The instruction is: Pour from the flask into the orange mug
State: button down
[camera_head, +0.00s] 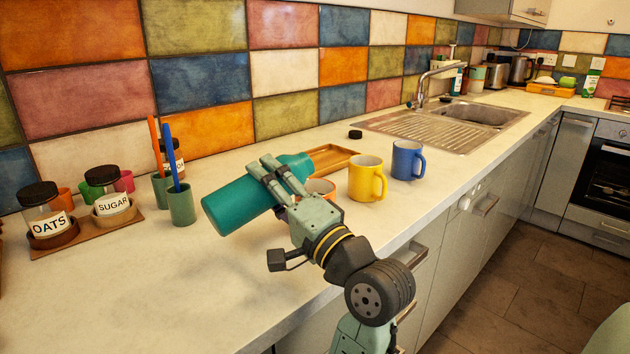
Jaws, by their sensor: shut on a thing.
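My gripper (263,165) is shut on the teal flask (238,205) and holds it above the counter. The flask lies tilted, close to level, with its broad base at the lower left and its narrower neck at the upper right. The orange mug (322,187) shows only in part, behind my gripper and just below and right of the flask's neck. Whether the neck is directly over the mug cannot be told. No liquid is visible.
A yellow mug (364,180) stands right of the orange mug, and a blue mug (405,161) beyond it. A wooden tray (345,154) and black lid (355,134) lie behind. Green cups and labelled jars (113,204) stand left. The front-left counter (150,290) is clear.

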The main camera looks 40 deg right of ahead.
jog(key=shift+d+r+m+p, duration=0.2)
jog(key=shift+r+m+p, duration=0.1)
jog(key=shift+m+p, duration=0.25)
jog(key=shift+d+r+m+h+p, duration=0.15)
jog(key=shift+r+m+h+p, duration=0.5)
jog(key=shift+m+p, duration=1.05)
dwell(2.6)
jog(key=shift+r+n+p, duration=0.1)
jog(key=shift+n+p, duration=0.2)
jog(key=shift+n, duration=0.05)
